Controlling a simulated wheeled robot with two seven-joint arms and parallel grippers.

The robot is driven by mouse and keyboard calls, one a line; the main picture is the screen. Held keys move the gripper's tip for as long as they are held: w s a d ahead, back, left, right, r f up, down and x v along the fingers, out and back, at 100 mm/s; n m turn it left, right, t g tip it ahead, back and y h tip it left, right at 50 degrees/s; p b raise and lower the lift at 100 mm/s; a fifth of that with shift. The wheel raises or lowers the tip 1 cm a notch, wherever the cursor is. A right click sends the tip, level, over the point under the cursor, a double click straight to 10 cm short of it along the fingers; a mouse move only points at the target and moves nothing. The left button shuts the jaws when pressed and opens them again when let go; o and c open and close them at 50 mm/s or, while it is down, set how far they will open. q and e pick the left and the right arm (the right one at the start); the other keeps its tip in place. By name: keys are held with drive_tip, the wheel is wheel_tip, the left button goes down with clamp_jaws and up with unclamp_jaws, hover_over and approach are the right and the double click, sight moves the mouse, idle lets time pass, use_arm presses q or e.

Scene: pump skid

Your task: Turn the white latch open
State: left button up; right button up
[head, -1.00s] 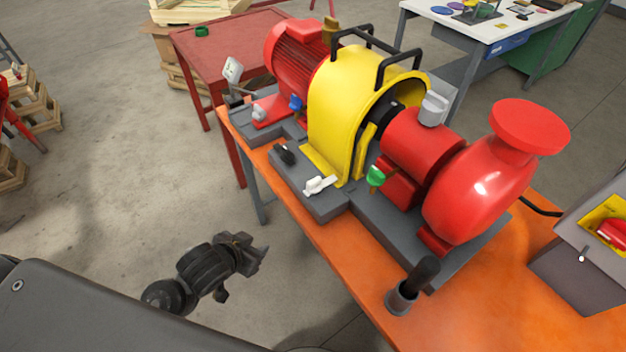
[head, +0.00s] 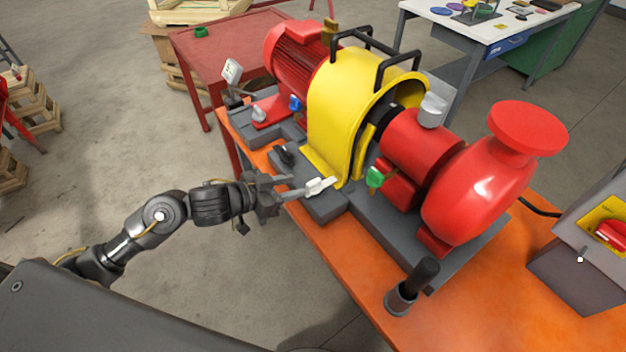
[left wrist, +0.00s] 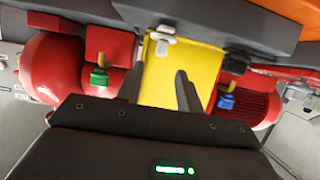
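The white latch (head: 320,186) sits on the grey base at the foot of the yellow guard (head: 335,95), on its near side. My left gripper (head: 290,186) is just left of the latch in the head view, its fingers pointing at it. In the left wrist view the two fingers (left wrist: 160,72) are apart with nothing held between them. The white latch (left wrist: 163,37) shows there just beyond the fingertips, near the top middle. I cannot tell whether a finger touches it. My right gripper is not in view.
A black handle (head: 284,154) and a blue-handled valve (head: 295,103) are left of the latch; a green knob (head: 376,177) is right. The red pump (head: 480,190) stands on the orange table (head: 350,270). A black-handled lever (head: 412,285) rises near the front edge.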

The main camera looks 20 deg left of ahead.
sight(313, 182)
use_arm(q)
drive_tip(key=x, duration=0.7)
drive_tip(key=shift+w+d+f, duration=0.15)
drive_tip(key=shift+w+d, duration=0.05)
drive_tip(key=shift+c, duration=0.2)
clamp_jaws()
